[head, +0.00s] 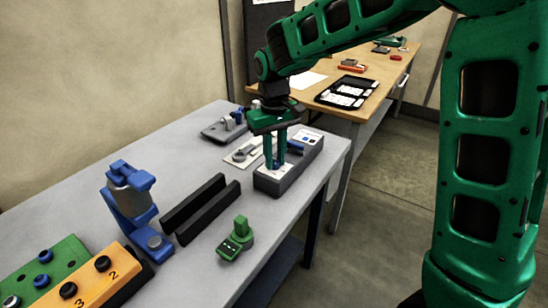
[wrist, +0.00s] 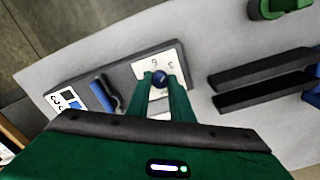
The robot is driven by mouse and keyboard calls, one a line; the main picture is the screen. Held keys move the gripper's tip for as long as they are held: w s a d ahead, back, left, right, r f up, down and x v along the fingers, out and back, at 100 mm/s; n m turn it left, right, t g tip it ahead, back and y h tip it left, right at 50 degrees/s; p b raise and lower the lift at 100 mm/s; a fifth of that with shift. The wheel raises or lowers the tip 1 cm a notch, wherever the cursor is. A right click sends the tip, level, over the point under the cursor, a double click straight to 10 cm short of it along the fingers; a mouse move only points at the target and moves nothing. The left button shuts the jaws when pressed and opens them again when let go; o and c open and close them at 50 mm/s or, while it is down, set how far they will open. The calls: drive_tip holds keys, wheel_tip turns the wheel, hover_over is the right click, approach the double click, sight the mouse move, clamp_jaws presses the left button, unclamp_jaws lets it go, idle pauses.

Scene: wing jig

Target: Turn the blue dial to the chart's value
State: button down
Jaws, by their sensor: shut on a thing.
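The blue dial (wrist: 160,77) sits on a white plate (wrist: 172,62) with small marks, on top of a dark grey box (head: 290,177). My gripper (wrist: 160,84) points down at the box with its green fingers on either side of the dial, shut on it. In the head view my gripper (head: 275,163) stands at the near end of the box, and its fingers partly hide the dial. A small chart card (wrist: 65,99) lies on the box's other end. Its print and the dial's pointer are too small to read.
A blue lever (wrist: 103,95) stands between dial and chart. The grey table (head: 192,262) also holds black rails (head: 205,208), a blue clamp-like tool (head: 128,202), a green part (head: 236,240) and an orange numbered block (head: 88,286). A wooden table (head: 300,93) stands behind.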

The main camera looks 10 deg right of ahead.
sight(275, 161)
drive_tip(key=shift+w+r+m, duration=0.15)
drive_tip(key=shift+w+m, duration=0.1)
drive_tip(key=shift+m, duration=0.35)
drive_tip(key=c, duration=1.6)
unclamp_jaws()
drive_tip(key=shift+o, duration=0.2)
drive_tip(key=shift+s, duration=0.1)
wheel_tip(275, 161, up, 11)
drive_tip(key=shift+f, duration=0.2)
